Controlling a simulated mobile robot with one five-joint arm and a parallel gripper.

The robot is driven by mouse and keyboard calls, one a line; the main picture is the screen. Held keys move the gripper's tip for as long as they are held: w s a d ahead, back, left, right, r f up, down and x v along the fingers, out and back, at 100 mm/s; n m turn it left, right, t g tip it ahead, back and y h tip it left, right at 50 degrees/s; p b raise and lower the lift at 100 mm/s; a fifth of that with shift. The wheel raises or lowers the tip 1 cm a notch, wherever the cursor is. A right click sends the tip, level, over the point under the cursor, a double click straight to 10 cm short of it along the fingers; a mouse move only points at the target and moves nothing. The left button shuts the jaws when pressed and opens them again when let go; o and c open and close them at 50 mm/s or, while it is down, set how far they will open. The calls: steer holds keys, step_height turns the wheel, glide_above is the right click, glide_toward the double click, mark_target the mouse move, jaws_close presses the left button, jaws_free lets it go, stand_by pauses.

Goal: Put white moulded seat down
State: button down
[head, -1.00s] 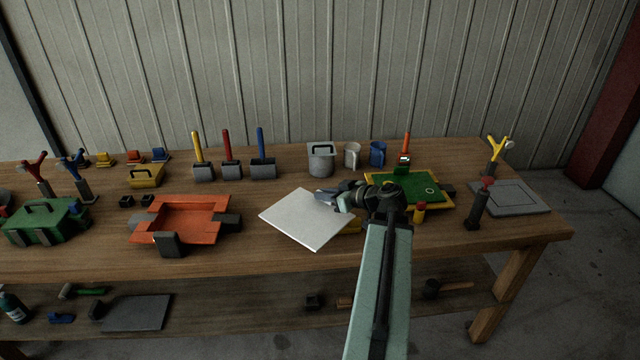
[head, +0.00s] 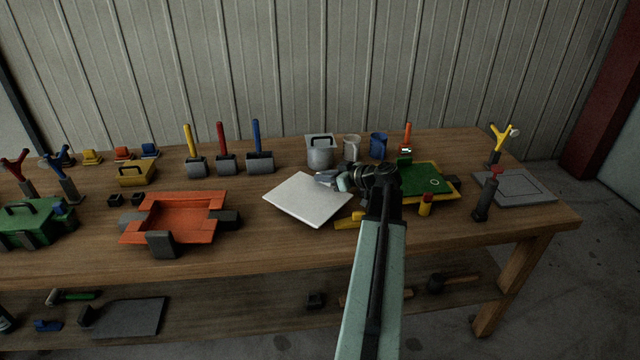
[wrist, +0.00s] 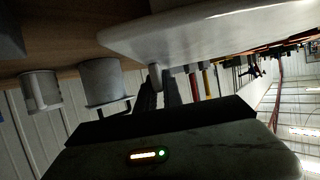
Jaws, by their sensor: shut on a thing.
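The white moulded seat (head: 308,198) is a flat, pale, square-cornered panel in the middle of the bench in the head view. My gripper (head: 334,180) is shut on its far right edge. In the wrist view the seat (wrist: 215,32) spans the top, its edge held at the dark jaws (wrist: 158,92). The seat looks slightly tilted and raised over the bench; what is under it is hidden.
The orange hull mould (head: 178,218) lies left of the seat. A grey lidded pot (head: 320,152) and two mugs stand behind it. A yellow tool (head: 348,220) lies by its near right edge. Bare wood shows in front.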

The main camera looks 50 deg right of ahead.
steer(key=shift+w+a+f, duration=0.2)
steer(key=shift+a+f, duration=0.05)
steer(key=shift+f, duration=0.15)
steer(key=c, duration=1.5)
jaws_free()
steer(key=shift+r+p, duration=0.3)
steer(key=shift+p, duration=0.15)
step_height(320, 180, up, 4)
steer(key=p, duration=0.4)
glide_above(350, 196)
steer(key=shift+w+r, duration=0.1)
steer(key=shift+r, duration=0.05)
steer(key=shift+s, duration=0.2)
